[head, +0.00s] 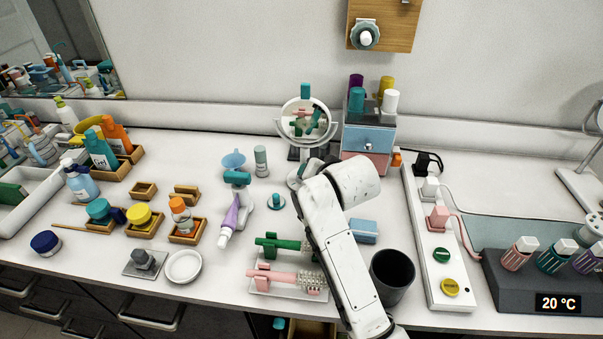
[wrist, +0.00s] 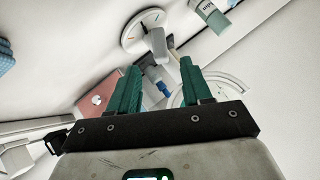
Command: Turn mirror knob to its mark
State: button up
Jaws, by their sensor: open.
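The round mirror (head: 292,112) stands on its stand at the back of the vanity, with a teal piece above its rim. Which mark the knob points to is too small to tell. My gripper (wrist: 160,68) is open, its two green fingers apart, with nothing clearly held. In the head view my arm's end is close in front of the mirror stand and hides the fingers and the knob.
The drawer cabinet (head: 369,139) with bottles on top stands right of the mirror. A bottle (head: 261,161) and a blue funnel-like piece (head: 233,161) are to the left. A dark cup (head: 392,277) and power strip (head: 436,262) are right of my arm. Curlers (head: 290,278) lie in front.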

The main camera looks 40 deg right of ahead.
jog(key=x, duration=0.7)
jog(key=shift+w+d+f, duration=0.15)
jog(key=shift+f, duration=0.05)
jog(key=shift+c, duration=0.4)
grip_shut()
